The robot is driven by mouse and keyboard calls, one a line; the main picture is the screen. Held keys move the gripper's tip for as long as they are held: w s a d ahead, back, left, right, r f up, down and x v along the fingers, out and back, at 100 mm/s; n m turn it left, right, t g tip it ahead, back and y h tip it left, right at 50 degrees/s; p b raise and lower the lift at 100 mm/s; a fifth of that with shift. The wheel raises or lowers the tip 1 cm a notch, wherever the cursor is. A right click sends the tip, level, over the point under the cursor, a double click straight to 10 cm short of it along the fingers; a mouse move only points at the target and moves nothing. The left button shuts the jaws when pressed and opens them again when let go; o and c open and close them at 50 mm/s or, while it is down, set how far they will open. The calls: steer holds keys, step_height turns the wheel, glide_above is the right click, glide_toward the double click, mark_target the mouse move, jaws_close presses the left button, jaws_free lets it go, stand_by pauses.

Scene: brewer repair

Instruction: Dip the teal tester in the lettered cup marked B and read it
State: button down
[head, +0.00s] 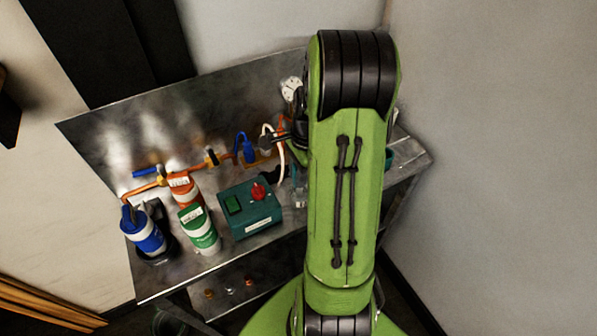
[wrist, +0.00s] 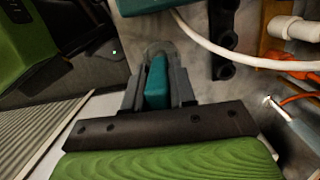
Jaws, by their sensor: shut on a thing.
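The teal tester (wrist: 156,78) is held upright-looking between the fingers of my gripper (wrist: 157,92) in the wrist view. The gripper is shut on it. A clear, greyish rounded shape (wrist: 158,48), perhaps a cup, shows right at the tester's far end; I cannot tell whether the tip is inside it. In the head view a small clear cup-like thing (head: 300,198) stands just left of my green arm. No letter B is readable in either view. My arm hides the gripper and much of the right side of the bench in the head view, and no tester reading shows.
A teal box (head: 250,208) with a green switch and red knob stands left of my arm. Green (head: 199,229), orange (head: 182,190) and blue (head: 147,234) canisters stand further left. A white hose (wrist: 235,55) and copper pipe (head: 143,192) run behind. The metal bench is crowded.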

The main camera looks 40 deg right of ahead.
steer(key=shift+r, duration=0.1)
steer(key=shift+r+p, duration=3.85)
steer(key=shift+r, duration=0.4)
steer(key=g+p, duration=0.1)
steer(key=p, duration=0.2)
steer(key=shift+r+g, duration=0.3)
steer(key=shift+g, duration=0.1)
steer(key=g+p, duration=0.4)
steer(key=p, duration=0.1)
steer(key=shift+w+f, duration=0.1)
steer(key=shift+f+g, duration=0.1)
steer(key=shift+g, duration=0.2)
steer(key=shift+f, duration=0.15)
